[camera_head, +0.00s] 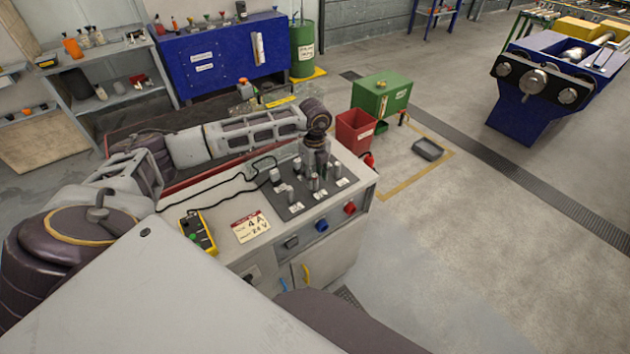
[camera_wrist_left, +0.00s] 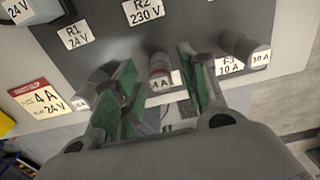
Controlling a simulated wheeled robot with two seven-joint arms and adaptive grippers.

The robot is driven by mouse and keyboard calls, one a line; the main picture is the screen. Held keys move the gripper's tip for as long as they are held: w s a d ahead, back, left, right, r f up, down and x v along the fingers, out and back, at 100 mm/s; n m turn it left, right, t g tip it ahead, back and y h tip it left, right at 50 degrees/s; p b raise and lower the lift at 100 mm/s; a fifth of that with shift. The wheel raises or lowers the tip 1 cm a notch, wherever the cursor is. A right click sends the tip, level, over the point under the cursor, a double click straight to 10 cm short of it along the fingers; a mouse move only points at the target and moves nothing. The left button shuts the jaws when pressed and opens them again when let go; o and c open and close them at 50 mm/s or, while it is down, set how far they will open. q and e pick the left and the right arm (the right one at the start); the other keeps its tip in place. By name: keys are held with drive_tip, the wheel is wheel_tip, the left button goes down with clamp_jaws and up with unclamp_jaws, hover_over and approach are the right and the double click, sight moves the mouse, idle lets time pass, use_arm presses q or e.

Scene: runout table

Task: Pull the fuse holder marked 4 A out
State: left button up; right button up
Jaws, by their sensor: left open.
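The fuse holder marked 4 A (camera_wrist_left: 158,64) is a grey cylinder with a reddish band, upright on the dark panel in the left wrist view. Its small 4 A label (camera_wrist_left: 162,83) is partly covered by a finger. My left gripper (camera_wrist_left: 157,92) is open, with one green-padded finger on each side of this holder; I cannot tell whether either touches it. In the head view my left gripper (camera_head: 315,157) points down over the fuse panel (camera_head: 296,208). A card reading 4 A, 24 V (camera_head: 251,227) lies left of the panel. My right gripper is out of view.
A grey holder (camera_wrist_left: 97,78) stands close left of the fingers, another (camera_wrist_left: 240,45) to the right by the 10 A label. A yellow-black device (camera_head: 197,232) lies on the bench. A red bin (camera_head: 355,131) and green box (camera_head: 381,97) stand behind on the floor.

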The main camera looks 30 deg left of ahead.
sight(315, 175)
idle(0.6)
use_arm(q)
clamp_jaws()
drive_tip(key=shift+r, duration=0.35)
drive_tip(key=shift+r+p, duration=1)
drive_tip(key=shift+r, duration=0.4)
drive_tip(key=shift+r+p, duration=0.75)
drive_tip(key=shift+r, duration=0.5)
